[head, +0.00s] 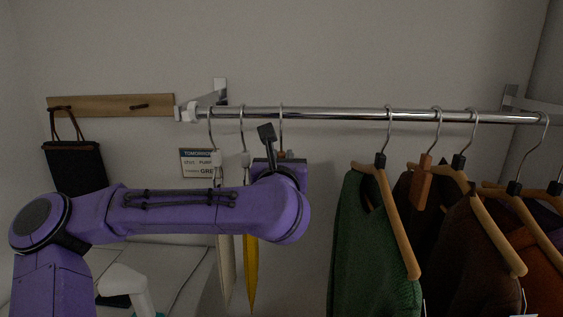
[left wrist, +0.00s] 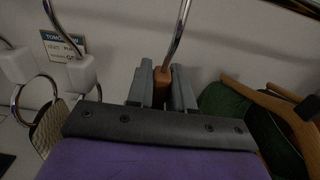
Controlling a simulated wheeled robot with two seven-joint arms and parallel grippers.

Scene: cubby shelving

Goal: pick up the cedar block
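An orange-brown wooden block (left wrist: 162,79), which looks like the cedar block, hangs on a metal hook in the left wrist view. In the head view only a small brown bit of it (head: 281,154) shows; my left arm hides the rest. The two grey fingers of my left gripper (left wrist: 162,88) stand on either side of the block and appear to touch it. The block is upright between them, its hook rising above. A second similar brown block (head: 422,183) hangs farther right among the garments.
A chrome rail (head: 340,113) runs across the wall. Garments on wooden hangers, the nearest a green one (head: 355,250), hang right of my left gripper. White ring holders (left wrist: 77,72) hang close on its left. A dark bag (head: 75,165) hangs from a peg board (head: 100,105).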

